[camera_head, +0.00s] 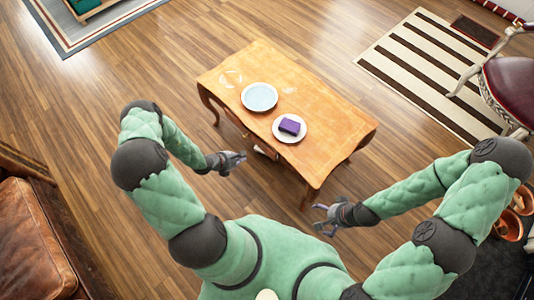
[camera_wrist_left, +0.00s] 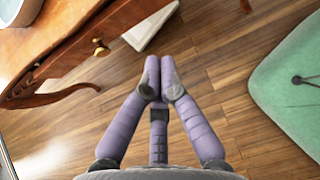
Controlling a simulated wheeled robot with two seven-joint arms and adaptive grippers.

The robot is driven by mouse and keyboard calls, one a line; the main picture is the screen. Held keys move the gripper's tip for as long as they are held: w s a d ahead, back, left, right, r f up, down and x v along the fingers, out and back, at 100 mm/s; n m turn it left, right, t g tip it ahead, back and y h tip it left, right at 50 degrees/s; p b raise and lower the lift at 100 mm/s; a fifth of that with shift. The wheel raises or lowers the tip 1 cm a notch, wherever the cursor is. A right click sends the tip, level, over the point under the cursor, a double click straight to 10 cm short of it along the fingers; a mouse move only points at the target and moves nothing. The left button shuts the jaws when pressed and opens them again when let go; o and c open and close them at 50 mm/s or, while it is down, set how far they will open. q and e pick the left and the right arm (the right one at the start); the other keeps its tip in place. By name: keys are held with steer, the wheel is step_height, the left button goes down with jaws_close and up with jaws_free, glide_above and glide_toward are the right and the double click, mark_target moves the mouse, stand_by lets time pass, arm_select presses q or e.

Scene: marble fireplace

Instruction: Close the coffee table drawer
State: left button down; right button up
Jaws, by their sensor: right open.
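The wooden coffee table (camera_head: 330,115) stands ahead of my grippers, with its long front side towards me. In the left wrist view, a brass knob (camera_wrist_left: 100,47) shows on its front. A pale, flat-edged piece (camera_wrist_left: 150,28) juts out beside the knob and looks like part of an open drawer; most of it is hidden under the tabletop. My left gripper (camera_head: 241,158) is beside the table's front, its fingertips together and empty, just short of the pale piece in the wrist view. My right gripper (camera_head: 320,217) is open and empty near the table's right front leg.
A blue-white plate (camera_head: 259,97) and a white plate (camera_head: 290,135) bearing a purple block (camera_head: 290,125) stand on the tabletop. A leather seat (camera_head: 35,245) is at lower left. A dark red chair (camera_head: 512,90) is at right.

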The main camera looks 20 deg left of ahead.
arm_select(q)
steer(key=shift+n+y, duration=0.3)
steer(key=shift+n, duration=0.1)
steer(key=shift+w+d+f+b, duration=0.5)
steer(key=shift+w+f+b, duration=0.6)
steer(key=shift+w, duration=0.65)
steer(key=shift+w+d+f+b, duration=0.55)
steer(key=shift+w+f+b, duration=0.3)
steer(key=shift+w+f, duration=0.7)
steer(key=shift+w+d+f+b, duration=0.5)
steer(key=shift+w+f+b, duration=0.5)
steer(key=shift+w, duration=1)
